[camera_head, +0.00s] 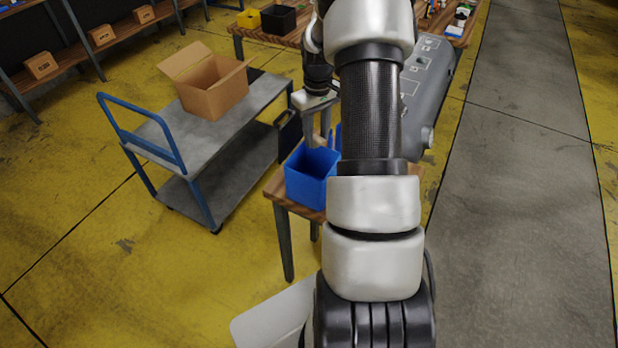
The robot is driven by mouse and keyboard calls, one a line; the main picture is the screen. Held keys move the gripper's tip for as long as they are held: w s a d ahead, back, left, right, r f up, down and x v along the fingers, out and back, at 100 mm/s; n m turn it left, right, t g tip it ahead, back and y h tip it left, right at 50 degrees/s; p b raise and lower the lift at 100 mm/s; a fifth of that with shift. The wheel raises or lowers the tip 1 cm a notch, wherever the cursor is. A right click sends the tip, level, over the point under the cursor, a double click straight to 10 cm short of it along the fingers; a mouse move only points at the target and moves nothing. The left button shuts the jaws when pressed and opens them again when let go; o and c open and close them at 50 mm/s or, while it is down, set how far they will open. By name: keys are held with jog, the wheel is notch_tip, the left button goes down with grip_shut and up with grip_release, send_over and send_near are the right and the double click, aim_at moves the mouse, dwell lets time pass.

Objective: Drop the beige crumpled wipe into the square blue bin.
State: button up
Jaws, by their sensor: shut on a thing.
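The square blue bin (306,188) stands upright on the near left end of a wooden table, partly covered on its right by my arm. My gripper (319,140) points down just over the bin's opening, near its far side. It is shut on a small beige piece (318,141), which I take to be the crumpled wipe. Only a little of it shows between the fingers.
A grey cart with blue handles (154,138) stands left of the table and carries an open cardboard box (213,98). A grey rounded body (428,95) lies right of my arm. Yellow and black bins (278,19) are at the back. Floor at the left is clear.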

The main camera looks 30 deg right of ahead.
aim_at(316, 147)
notch_tip(316, 147, down, 5)
jog(key=shift+f+b, duration=0.1)
jog(key=shift+b, duration=1.15)
jog(key=o, duration=1.1)
notch_tip(316, 147, up, 18)
jog(key=shift+f, duration=0.15)
jog(key=shift+a, duration=0.1)
